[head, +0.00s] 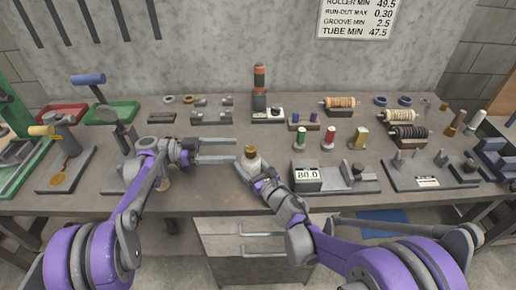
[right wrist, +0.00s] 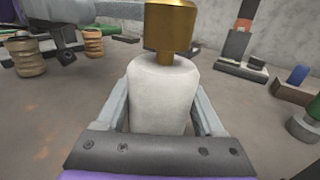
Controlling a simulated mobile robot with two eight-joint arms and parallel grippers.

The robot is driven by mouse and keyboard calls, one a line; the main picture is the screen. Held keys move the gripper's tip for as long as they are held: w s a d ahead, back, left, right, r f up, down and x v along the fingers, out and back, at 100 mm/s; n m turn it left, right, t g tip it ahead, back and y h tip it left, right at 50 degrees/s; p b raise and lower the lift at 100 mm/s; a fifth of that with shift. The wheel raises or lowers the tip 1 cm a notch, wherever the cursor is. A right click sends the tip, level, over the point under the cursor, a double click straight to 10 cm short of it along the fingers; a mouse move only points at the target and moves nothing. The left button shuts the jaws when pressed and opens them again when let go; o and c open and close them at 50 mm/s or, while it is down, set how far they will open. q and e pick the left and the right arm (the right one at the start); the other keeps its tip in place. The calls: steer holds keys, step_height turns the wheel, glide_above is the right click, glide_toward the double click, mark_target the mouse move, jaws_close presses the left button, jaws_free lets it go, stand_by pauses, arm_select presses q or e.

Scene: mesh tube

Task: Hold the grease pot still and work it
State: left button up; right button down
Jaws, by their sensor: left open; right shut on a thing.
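The grease pot is a white, rounded body with a brass-coloured cap; it shows near the middle of the bench in the head view (head: 252,162) and large in the right wrist view (right wrist: 160,92). My right gripper (right wrist: 160,110) is shut on the white body, one finger on each side, with the brass cap (right wrist: 171,27) clear above the fingers. The pot looks upright. My left gripper (head: 238,151) is open and empty, its two long fingers pointing right, just left of and behind the pot in the head view. In the head view the right fingertips are largely hidden.
A gauge block reading 80.0 (head: 307,177) stands right of the pot. Coloured spools (head: 330,139) and a dark post with orange bands (head: 259,88) stand behind. Fixtures with handles (head: 64,165) fill the left side. The bench front by the pot is bare.

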mark_target(251, 152)
arm_select(q)
steer(key=d+n+t, duration=0.2)
steer(key=d+t, duration=0.1)
steer(key=d, duration=0.7)
steer(key=shift+w+f, duration=0.15)
steer(key=shift+w, duration=0.05)
steer(key=shift+c, duration=0.3)
jaws_close()
